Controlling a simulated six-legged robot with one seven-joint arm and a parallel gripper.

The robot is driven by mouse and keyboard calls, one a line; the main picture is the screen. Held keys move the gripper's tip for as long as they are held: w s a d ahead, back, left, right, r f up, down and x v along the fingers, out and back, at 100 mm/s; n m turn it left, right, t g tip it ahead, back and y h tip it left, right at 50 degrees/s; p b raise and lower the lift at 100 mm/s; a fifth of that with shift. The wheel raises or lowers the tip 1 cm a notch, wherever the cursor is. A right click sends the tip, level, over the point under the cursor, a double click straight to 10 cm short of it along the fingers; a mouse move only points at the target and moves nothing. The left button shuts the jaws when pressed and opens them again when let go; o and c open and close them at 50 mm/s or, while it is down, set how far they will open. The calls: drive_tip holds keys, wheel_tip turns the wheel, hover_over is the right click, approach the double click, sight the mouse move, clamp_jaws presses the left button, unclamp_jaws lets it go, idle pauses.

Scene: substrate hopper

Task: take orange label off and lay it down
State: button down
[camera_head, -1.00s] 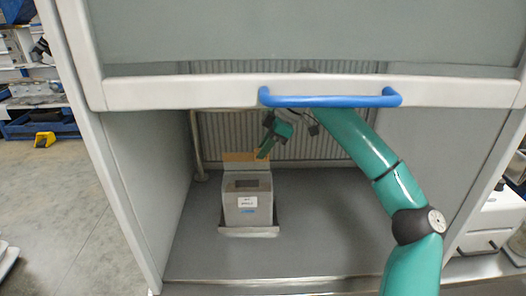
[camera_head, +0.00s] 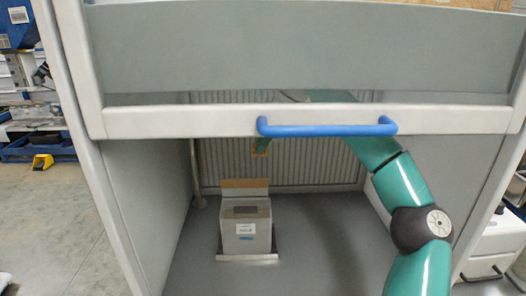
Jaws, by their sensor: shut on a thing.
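The grey hopper box (camera_head: 245,232) stands upright on the cabinet floor, with a dark opening on top and a white label on its front. A brown-orange panel (camera_head: 244,184) stands along its back edge. My gripper (camera_head: 261,147) is above and slightly right of that panel, apart from it. It is shut on a small orange piece, the orange label (camera_head: 258,152), which shows at its tip. The fingers are small in view and partly hidden behind the sash's lower rail; much of my arm is behind the sash.
The sash with its blue handle (camera_head: 327,130) hangs across the front, above the opening. A vertical pipe (camera_head: 196,180) stands at the back left. A tray (camera_head: 247,257) lies under the hopper. The cabinet floor right of the hopper is clear.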

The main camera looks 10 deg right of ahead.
drive_tip(key=shift+r, duration=3.65)
drive_tip(key=shift+a, duration=0.1)
